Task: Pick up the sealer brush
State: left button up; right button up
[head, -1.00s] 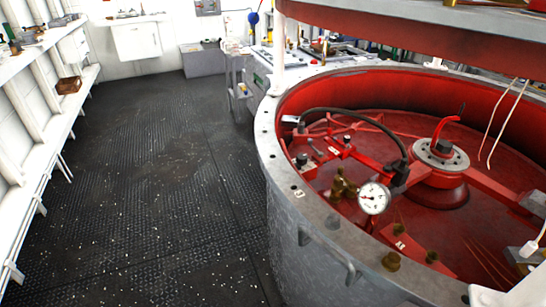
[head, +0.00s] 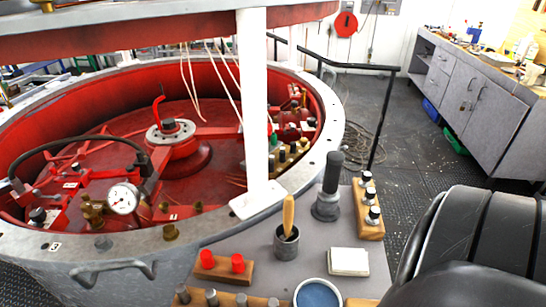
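A brush-like tool with a light wooden handle (head: 288,214) stands nearly upright in a small dark grey cup (head: 287,246) on the grey side table, in the head view. It looks like the sealer brush. Its lower end is hidden inside the cup. Neither of my grippers shows in the head view.
Around the cup are a dark upright tool (head: 331,183), a white pad stack (head: 348,261), a block with red knobs (head: 223,268), a wooden rack (head: 369,217) and a bowl of blue stuff (head: 318,295). A white post (head: 253,110) rises behind. A black padded shape (head: 470,245) fills the lower right.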

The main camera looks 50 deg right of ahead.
aim_at(289, 203)
jog(key=i+z, duration=0.15)
jog(key=z, duration=0.25)
jog(key=i+z, duration=0.1)
jog(key=z, duration=1.4)
jog(key=k+l+z, duration=0.35)
jog(key=l, duration=0.4)
jog(key=k, duration=0.1)
